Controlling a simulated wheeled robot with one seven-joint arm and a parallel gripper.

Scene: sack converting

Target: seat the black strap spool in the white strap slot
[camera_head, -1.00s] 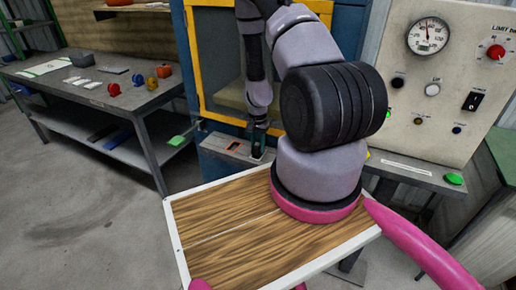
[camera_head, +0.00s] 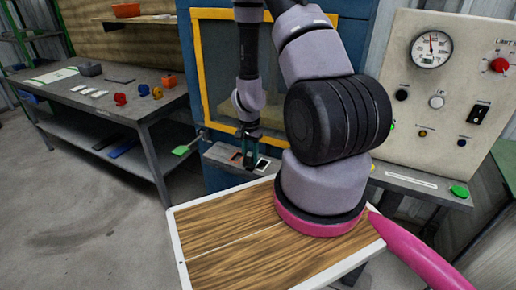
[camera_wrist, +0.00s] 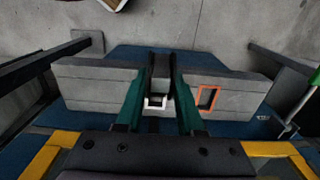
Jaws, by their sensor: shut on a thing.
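My gripper (camera_wrist: 162,100) points down at a grey ledge, its two green fingers shut on a dark block that I take for the black strap spool (camera_wrist: 160,66). The white strap slot (camera_wrist: 155,102) is a small white-rimmed opening that shows between the fingers in the wrist view, close to the spool, which partly covers it. In the head view my gripper (camera_head: 250,155) is at the ledge, and the white slot (camera_head: 262,164) shows just right of it. The spool is hard to make out there, and I cannot tell its height above the slot.
An orange-rimmed slot (camera_wrist: 208,97) is beside the white one on the grey ledge (camera_wrist: 95,88). A yellow-framed blue machine (camera_head: 196,70) rises behind. A gauge panel (camera_head: 432,95) stands right, and a workbench (camera_head: 120,100) with small parts stands left.

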